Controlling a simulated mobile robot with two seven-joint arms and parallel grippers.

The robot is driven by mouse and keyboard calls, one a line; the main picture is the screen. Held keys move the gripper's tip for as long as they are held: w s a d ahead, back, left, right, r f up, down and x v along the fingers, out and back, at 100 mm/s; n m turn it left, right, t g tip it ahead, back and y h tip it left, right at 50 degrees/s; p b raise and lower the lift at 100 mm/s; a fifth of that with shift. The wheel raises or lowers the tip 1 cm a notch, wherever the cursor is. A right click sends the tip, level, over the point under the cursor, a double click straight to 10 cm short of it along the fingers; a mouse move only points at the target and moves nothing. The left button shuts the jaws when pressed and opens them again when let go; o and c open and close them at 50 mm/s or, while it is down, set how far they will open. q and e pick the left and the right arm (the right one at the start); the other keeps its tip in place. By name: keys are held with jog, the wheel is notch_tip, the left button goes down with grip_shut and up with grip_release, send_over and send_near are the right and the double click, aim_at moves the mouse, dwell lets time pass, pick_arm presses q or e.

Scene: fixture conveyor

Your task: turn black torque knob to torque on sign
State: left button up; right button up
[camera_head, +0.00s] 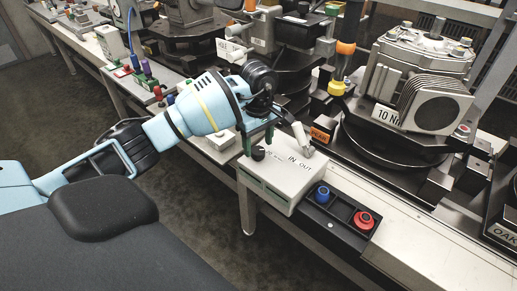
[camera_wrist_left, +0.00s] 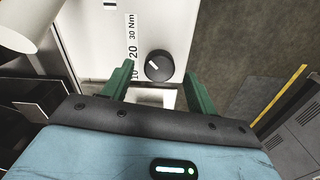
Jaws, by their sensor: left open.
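The black torque knob (camera_wrist_left: 159,66) is round with a short white pointer mark, angled toward the upper left in the left wrist view. Beside it is a white scale label (camera_wrist_left: 132,45) reading 10, 20, 30 Nm. In the head view the knob (camera_head: 258,154) sits on the near left part of a white control box (camera_head: 283,178) marked IN and OUT. My left gripper (camera_head: 258,147) is open just above it. In the left wrist view its green fingers (camera_wrist_left: 158,72) stand on either side of the knob, with visible gaps. My right gripper is not in view.
A white lever (camera_head: 301,136) rises from the box close to the gripper. A black panel (camera_head: 340,212) with a blue button (camera_head: 323,194) and a red button (camera_head: 364,220) adjoins the box. A large machine labelled 10 N (camera_head: 425,75) stands behind. Floor lies in front of the bench.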

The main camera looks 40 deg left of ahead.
aim_at(258, 154)
pick_arm(q)
jog(key=shift+f, duration=1.45)
jog(key=c, duration=1)
